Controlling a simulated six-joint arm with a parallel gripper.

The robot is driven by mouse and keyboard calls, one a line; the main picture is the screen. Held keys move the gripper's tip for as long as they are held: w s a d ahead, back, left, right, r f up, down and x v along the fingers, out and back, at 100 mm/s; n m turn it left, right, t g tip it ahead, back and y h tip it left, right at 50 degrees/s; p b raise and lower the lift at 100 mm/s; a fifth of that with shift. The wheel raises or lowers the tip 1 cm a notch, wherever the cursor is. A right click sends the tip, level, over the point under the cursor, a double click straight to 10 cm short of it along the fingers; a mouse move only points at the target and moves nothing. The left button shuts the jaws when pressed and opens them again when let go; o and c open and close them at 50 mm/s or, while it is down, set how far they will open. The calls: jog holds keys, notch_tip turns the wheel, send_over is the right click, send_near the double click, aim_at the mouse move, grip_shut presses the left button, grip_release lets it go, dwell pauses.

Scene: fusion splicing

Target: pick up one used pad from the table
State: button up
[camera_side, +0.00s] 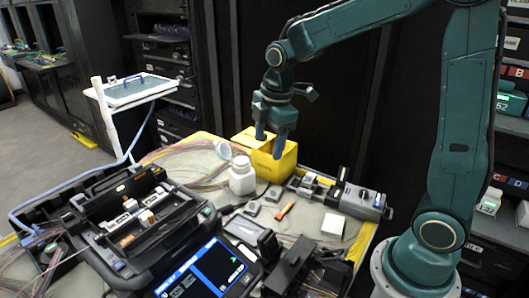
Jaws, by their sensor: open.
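My gripper (269,147) points down with its jaws apart and nothing between them. It hangs in front of or over the yellow box (243,140) at the back of the table; the depth between them is hard to judge. Small flat pieces lie on the table (308,217) in front of the gripper. One is a white square block (333,224). Two are small grey pieces, one beside the bottle (273,193) and one nearer the front (252,208). I cannot tell which of these, if any, is a used pad.
A white bottle (242,178) stands left of the grey pieces. An orange stick (285,211) lies near them. A grey and black tool (362,200) is at right. The splicer with a lit screen (205,278) fills the front left. Loose fibres (185,160) lie at back left.

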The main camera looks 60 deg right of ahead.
jog(key=w+d+f+n+g, duration=0.2)
jog(key=w+f+n, duration=0.5)
jog(key=f, duration=0.5)
jog(key=shift+w+d+f, duration=0.3)
jog(key=shift+w+d, duration=0.05)
jog(key=shift+w, duration=0.1)
send_over(251, 207)
jog(key=shift+s+d+f, duration=0.1)
jog(key=shift+f, duration=4.15)
jog(key=shift+f, duration=0.15)
jog(key=shift+f, duration=2.45)
jog(key=c, duration=1)
